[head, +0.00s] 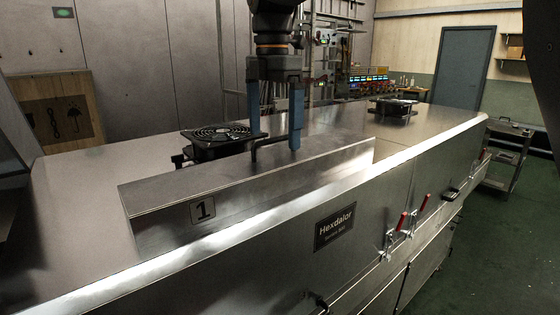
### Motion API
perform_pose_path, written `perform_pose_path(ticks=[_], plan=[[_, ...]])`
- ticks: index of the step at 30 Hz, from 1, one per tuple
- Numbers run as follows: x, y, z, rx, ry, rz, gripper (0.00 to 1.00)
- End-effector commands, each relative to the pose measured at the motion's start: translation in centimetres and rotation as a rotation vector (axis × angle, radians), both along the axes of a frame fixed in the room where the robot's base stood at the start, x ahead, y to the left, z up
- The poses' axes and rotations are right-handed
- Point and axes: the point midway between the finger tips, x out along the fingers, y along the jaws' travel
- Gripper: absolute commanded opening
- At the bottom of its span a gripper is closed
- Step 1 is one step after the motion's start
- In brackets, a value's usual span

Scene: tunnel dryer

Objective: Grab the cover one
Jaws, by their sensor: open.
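Cover one (245,187) is a long, bare metal cover with a "1" plate (203,210) on its near end. It sits on top of the metal dryer (80,215), along the front edge. A dark bar handle (268,146) stands on its upper face. My gripper (275,140) points down over the cover, its two blue-grey fingers apart and at about the handle's height. The handle shows between the fingers in this view, and the right finger hides part of it. I cannot tell whether either finger touches it.
A black fan (215,140) is on the dryer top just behind the cover. Another dark device (393,107) sits farther back on the right. Red-handled latches (402,222) and a "Hexdalor" plate (335,226) are on the front.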

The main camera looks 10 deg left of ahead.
Motion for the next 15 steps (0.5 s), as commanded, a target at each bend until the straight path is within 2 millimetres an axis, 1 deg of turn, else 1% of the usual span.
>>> perform_pose_path(ticks=[9, 12, 15], plan=[[0.1, -0.5, -4.0, -0.001, 0.002, -0.004, 1.0], [0.2, -0.6, -4.6, -0.001, 0.001, -0.005, 1.0], [0.3, -0.6, -4.8, 0.0, 0.0, -0.006, 1.0]])
